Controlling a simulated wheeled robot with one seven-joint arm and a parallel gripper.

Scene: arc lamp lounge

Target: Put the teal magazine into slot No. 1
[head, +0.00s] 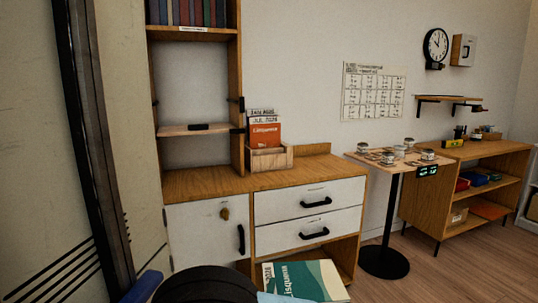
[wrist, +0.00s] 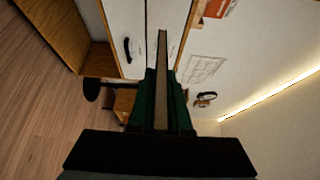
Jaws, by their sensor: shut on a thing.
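The teal magazine (head: 312,278), with a cream band and large lettering on its cover, is at the bottom of the head view, in front of the cabinet. In the wrist view the magazine (wrist: 162,60) shows edge-on as a thin upright strip. My gripper (wrist: 161,85) is shut on it, with a dark green finger on each side. A wooden magazine holder (head: 272,158) stands on the cabinet top with an orange magazine (head: 265,134) and others with pale tops in it. Its slot numbers cannot be read, and its inside is hidden.
The wooden cabinet (head: 207,184) has white drawers with black handles and a door with a keyhole. A tall shelf (head: 239,95) rises just left of the holder. A small round-based table (head: 393,172) with cups stands to the right. The cabinet top right of the holder is mostly clear.

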